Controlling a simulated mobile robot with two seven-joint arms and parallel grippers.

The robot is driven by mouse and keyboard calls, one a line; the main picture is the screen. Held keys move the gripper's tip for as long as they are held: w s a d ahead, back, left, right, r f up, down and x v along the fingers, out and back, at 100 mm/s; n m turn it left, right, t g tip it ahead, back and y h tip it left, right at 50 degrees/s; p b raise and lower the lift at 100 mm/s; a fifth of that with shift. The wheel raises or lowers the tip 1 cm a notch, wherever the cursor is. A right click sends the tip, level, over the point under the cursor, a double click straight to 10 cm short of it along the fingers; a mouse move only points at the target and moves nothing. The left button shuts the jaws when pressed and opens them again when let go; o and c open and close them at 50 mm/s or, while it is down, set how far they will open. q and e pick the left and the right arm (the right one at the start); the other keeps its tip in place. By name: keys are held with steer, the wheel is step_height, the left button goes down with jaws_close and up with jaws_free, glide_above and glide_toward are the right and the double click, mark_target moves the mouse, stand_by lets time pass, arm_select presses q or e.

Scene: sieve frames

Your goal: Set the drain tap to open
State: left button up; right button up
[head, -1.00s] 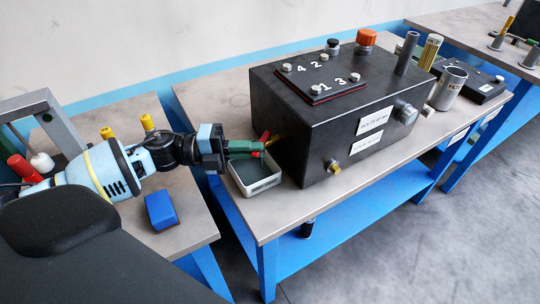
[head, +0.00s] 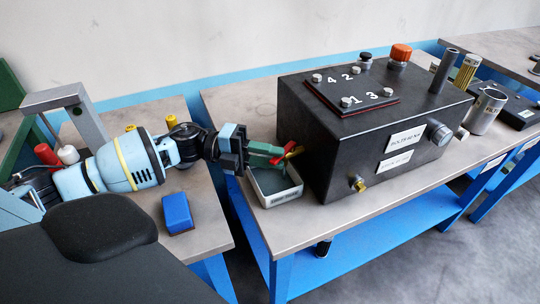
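A black box-shaped tank (head: 340,165) stands on the table. The drain tap, with its red handle (head: 291,148), sticks out of the tank's left side. My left gripper (head: 279,156) reaches in from the left, its green fingers at the red handle. The fingers partly cover the handle, and the tap body is mostly hidden. The fingers look close together, but I cannot tell whether they are closed on the handle. My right gripper is not in view.
A white-rimmed tray (head: 279,199) sits under the tap. A blue block (head: 177,213) lies on the left table. A brass fitting (head: 357,184) juts from the tank's front. A metal cup (head: 486,112) stands right of the tank.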

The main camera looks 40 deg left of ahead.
arm_select(q)
steer(key=shift+o, duration=0.4)
step_height(320, 180, up, 4)
steer(key=shift+w+f, duration=0.1)
steer(key=s+d+r+p, duration=0.1)
steer(key=s+d, duration=0.6)
steer(key=s, duration=0.6)
steer(key=shift+s+d, duration=0.15)
steer(key=shift+s, duration=0.1)
steer(key=shift+s+d+r, duration=0.1)
steer(key=shift+s+d, duration=0.1)
steer(key=shift+s, duration=0.15)
